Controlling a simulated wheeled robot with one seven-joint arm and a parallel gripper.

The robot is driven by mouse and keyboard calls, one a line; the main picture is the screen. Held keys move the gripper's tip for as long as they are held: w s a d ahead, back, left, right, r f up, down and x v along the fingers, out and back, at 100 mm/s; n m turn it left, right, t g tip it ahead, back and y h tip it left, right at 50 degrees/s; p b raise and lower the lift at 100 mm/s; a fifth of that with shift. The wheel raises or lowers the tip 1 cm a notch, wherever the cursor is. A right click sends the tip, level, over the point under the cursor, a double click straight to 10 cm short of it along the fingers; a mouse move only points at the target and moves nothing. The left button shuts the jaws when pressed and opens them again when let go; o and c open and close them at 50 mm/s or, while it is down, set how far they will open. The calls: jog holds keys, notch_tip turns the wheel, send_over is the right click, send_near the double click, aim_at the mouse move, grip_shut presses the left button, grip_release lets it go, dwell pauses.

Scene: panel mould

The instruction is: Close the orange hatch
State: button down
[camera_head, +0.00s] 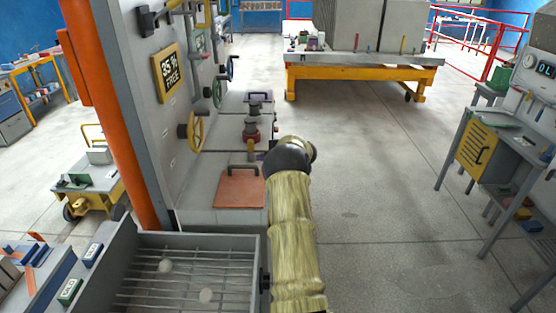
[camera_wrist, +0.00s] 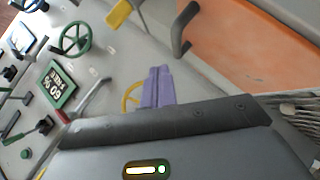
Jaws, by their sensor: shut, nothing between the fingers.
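The orange hatch (camera_head: 240,189) is a square plate on the low grey ledge beside the panel, with a handle (camera_head: 251,150) standing at its far edge. It looks nearly flat in the head view; I cannot tell whether it is fully down. In the wrist view the orange hatch (camera_wrist: 245,45) fills the upper right, with its dark bent handle (camera_wrist: 183,28) at its left edge. My gripper (camera_wrist: 158,72) has its purple fingers together and empty, apart from the handle, below it in the picture. In the head view my arm hides my gripper.
A grey tray with a wire grating (camera_head: 190,275) is in front of the hatch. An orange post (camera_head: 120,120) stands left. The floor to the right (camera_head: 380,180) is clear.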

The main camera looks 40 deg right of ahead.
jog(key=b+v, duration=0.1)
jog(key=v, duration=0.7)
jog(key=shift+b, duration=0.35)
jog(key=w+a+r+m+t+h, duration=0.2)
jog(key=w+a+r+m+h, duration=0.1)
jog(key=a+r+m, duration=0.25)
jog(key=s+a+m+g+h, duration=0.3)
jog(key=s+a+m, duration=0.15)
jog(key=a, duration=0.55)
jog(key=s+a+f+m+g+y, duration=0.1)
jog(key=s+a+f+g, duration=0.1)
jog(key=s+a, duration=0.6)
jog(key=s+a+f+m+g+y, duration=0.1)
jog(key=s+a+f+m+g, duration=0.1)
jog(key=s+a, duration=0.5)
jog(key=s+a+f+m+g+y, duration=0.1)
jog(key=s+a+f+g, duration=0.3)
jog(key=s+a, duration=0.4)
jog(key=s, duration=0.5)
jog(key=shift+a+m+g, duration=0.3)
